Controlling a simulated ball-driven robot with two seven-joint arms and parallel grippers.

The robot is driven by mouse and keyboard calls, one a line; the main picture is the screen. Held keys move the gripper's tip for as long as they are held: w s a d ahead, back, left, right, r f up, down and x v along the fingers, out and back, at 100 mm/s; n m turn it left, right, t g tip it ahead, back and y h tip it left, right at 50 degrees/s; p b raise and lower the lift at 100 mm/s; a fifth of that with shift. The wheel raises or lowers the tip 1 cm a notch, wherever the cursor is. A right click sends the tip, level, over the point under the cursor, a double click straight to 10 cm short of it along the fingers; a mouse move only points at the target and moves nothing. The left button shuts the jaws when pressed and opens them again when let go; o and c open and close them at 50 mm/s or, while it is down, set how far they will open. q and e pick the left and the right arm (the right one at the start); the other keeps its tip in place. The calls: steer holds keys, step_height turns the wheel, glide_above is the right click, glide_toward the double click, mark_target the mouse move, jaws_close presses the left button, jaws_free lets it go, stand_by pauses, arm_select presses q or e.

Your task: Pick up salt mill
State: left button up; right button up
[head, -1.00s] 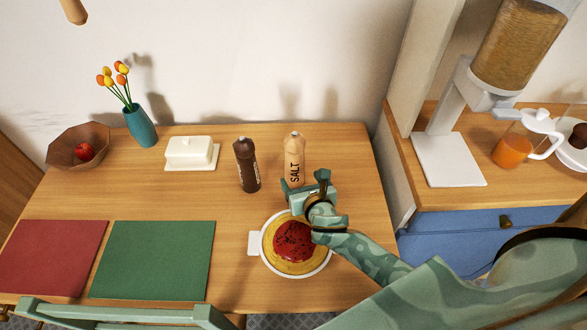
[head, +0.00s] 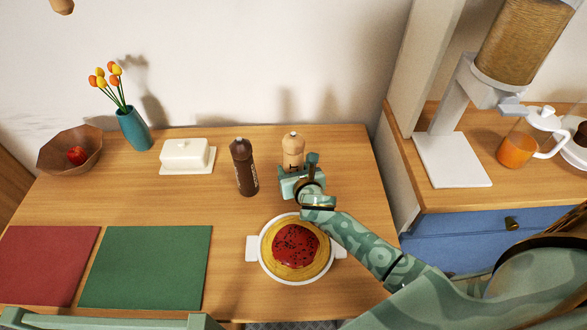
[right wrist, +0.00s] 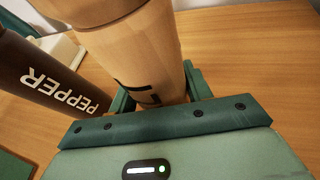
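The salt mill (head: 293,149) is a light wooden bottle shape standing upright on the table; its lower part is hidden behind my right gripper in the head view. My right gripper (head: 299,172) is at the mill, with one finger on each side of it. In the right wrist view the mill (right wrist: 142,50) stands between the fingers (right wrist: 158,90), with part of its dark lettering showing. The fingers look spread, with a small gap on the right side in the head view. My left gripper is not in view.
A dark brown pepper mill (head: 244,168) stands close left of the salt mill. A white dish (head: 263,268) with a red-topped food is nearer the front, below my right forearm. A butter dish (head: 187,155), vase (head: 134,130) and bowl (head: 58,155) are farther left.

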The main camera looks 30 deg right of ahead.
steer(key=shift+c, duration=0.7)
steer(key=shift+r, duration=0.1)
